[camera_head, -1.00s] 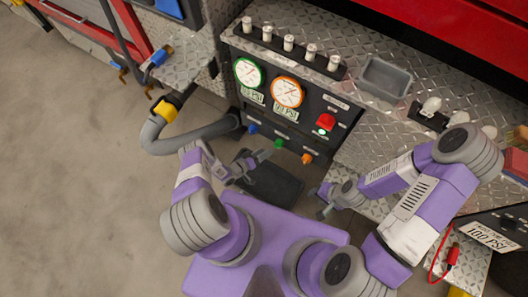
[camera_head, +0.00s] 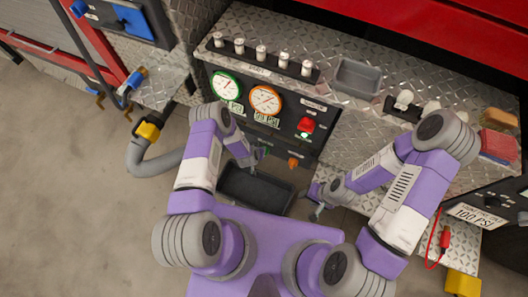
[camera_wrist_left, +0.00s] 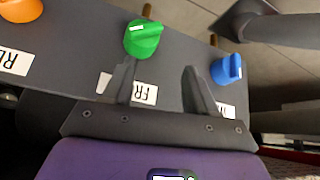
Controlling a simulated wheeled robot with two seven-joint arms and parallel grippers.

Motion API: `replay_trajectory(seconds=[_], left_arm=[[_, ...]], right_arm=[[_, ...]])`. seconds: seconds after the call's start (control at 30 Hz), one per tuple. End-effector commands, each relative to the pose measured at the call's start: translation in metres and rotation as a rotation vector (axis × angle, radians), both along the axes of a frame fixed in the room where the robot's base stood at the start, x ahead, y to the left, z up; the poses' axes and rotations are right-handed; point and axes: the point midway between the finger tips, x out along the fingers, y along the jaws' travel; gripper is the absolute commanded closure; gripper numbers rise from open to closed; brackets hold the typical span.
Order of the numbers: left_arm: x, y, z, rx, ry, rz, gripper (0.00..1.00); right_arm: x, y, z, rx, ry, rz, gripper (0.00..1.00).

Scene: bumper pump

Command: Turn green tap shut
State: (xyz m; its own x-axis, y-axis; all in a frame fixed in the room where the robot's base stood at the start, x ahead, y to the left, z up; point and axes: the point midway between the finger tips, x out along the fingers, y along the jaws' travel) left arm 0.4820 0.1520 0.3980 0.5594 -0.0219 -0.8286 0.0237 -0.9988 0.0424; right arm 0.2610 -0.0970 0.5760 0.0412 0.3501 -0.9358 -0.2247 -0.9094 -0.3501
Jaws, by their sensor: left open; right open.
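The green tap (camera_wrist_left: 144,38) sits on the dark panel in the left wrist view, beyond the tip of one finger of my left gripper (camera_wrist_left: 160,68). That gripper is open and empty. Its gap faces the panel between the green tap and the blue tap (camera_wrist_left: 226,68). Whether the finger touches the green tap, I cannot tell. In the head view, the green tap (camera_head: 263,151) is a small patch at the panel's lower edge, partly hidden by my left gripper (camera_head: 256,158). My right gripper (camera_head: 316,205) is open and empty, low and right of the panel.
An orange tap (camera_head: 293,162) is right of the green one. Two gauges (camera_head: 265,100) and a red button (camera_head: 306,125) are above. A black bin (camera_head: 255,192) stands below the panel. A grey hose (camera_head: 140,158) curves at the left.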

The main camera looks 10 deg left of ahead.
Motion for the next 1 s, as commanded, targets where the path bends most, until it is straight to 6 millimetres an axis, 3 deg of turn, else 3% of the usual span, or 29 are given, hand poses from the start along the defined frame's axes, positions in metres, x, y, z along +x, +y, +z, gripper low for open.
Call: replay_trajectory(seconds=[0.2, 0.47, 0.8, 1.0], left_arm=[[-0.006, -0.025, 0.01, 0.15, 0.118, -0.091, 0.43], [-0.013, -0.038, 0.011, 0.209, 0.188, -0.14, 0.43], [0.006, -0.033, -0.036, 0.209, 0.19, -0.139, 0.43], [0.014, -0.032, -0.054, 0.21, 0.19, -0.14, 0.43]], right_arm=[[0.0, 0.0, 0.005, 0.0, 0.0, 0.0, 0.57], [0.0, 0.0, 0.004, 0.0, 0.0, 0.0, 0.57], [0.0, 0.0, -0.022, 0.0, 0.0, 0.0, 0.57], [0.0, 0.0, -0.031, 0.0, 0.0, 0.0, 0.57]])
